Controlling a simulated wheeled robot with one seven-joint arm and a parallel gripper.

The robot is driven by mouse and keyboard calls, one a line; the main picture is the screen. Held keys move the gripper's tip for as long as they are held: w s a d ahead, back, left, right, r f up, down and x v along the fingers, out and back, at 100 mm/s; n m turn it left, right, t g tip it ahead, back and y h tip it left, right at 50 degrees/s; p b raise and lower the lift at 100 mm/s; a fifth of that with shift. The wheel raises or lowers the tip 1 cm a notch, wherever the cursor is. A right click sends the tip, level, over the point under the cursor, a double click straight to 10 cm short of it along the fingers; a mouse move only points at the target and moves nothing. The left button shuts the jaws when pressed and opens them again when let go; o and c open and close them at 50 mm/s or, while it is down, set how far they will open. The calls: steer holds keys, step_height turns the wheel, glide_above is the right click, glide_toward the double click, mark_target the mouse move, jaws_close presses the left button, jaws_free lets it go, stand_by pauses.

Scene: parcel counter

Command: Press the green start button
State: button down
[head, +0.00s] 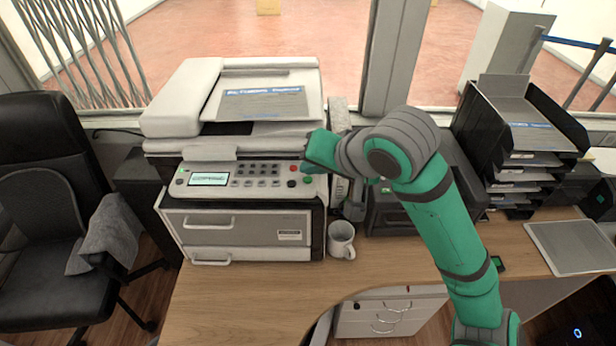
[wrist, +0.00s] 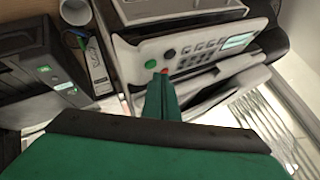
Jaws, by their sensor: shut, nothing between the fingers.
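The green start button (head: 307,180) is at the right end of the copier's control panel (head: 247,174). In the wrist view the green button (wrist: 150,64) shows just beyond the tip of my gripper (wrist: 161,78). My gripper is shut and empty. In the head view my gripper (head: 307,166) is at the panel's right end, close above the green button. I cannot tell whether it touches the panel. In the wrist view a red button, partly hidden, shows right at the fingertips.
The copier (head: 250,222) stands on a wooden desk (head: 240,290). A white mug (head: 341,240) stands beside its lower right corner. A black printer (head: 400,215) and a black paper tray rack (head: 520,130) are to the right. An office chair (head: 45,200) is at the left.

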mark_target(311, 185)
steer(key=shift+r, duration=3)
steer(key=shift+s, duration=0.1)
